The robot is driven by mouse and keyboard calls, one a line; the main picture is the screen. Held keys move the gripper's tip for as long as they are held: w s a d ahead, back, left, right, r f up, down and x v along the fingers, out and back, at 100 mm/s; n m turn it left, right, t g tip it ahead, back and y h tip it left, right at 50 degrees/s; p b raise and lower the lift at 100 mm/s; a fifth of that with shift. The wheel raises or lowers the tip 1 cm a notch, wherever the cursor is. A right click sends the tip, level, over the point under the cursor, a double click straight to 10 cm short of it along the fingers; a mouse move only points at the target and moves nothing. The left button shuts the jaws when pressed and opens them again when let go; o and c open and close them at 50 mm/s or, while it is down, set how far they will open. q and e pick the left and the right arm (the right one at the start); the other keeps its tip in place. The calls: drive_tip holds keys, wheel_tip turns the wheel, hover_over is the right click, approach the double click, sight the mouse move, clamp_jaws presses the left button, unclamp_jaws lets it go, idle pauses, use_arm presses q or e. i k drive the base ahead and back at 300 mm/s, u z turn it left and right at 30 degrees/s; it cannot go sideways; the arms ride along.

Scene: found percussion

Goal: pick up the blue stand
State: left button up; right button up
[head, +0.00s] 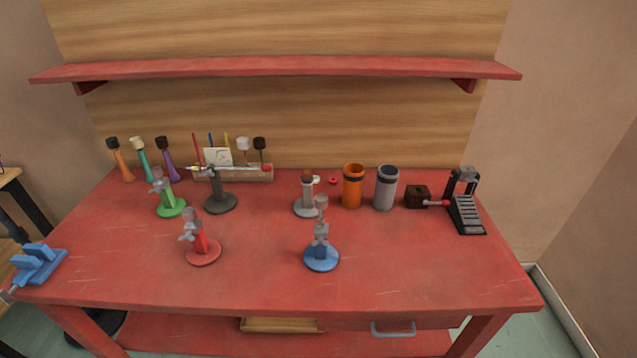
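The blue stand (321,259) stands upright on the red workbench (262,278), near the front edge and right of the middle. It has a round blue base, a short post and a pale grey clamp-like head. Nothing covers it from this side. Neither of my grippers shows in the head view.
A red stand (203,252) is to its left, and a grey stand (306,207) is close behind it. A green stand (171,207), orange can (352,187) and grey can (386,188) stand farther back. A blue vise (38,263) is at the left edge. The front right is clear.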

sight(318, 259)
drive_tip(key=u, duration=1.35)
drive_tip(key=k, duration=0.95)
drive_tip(key=z, duration=2)
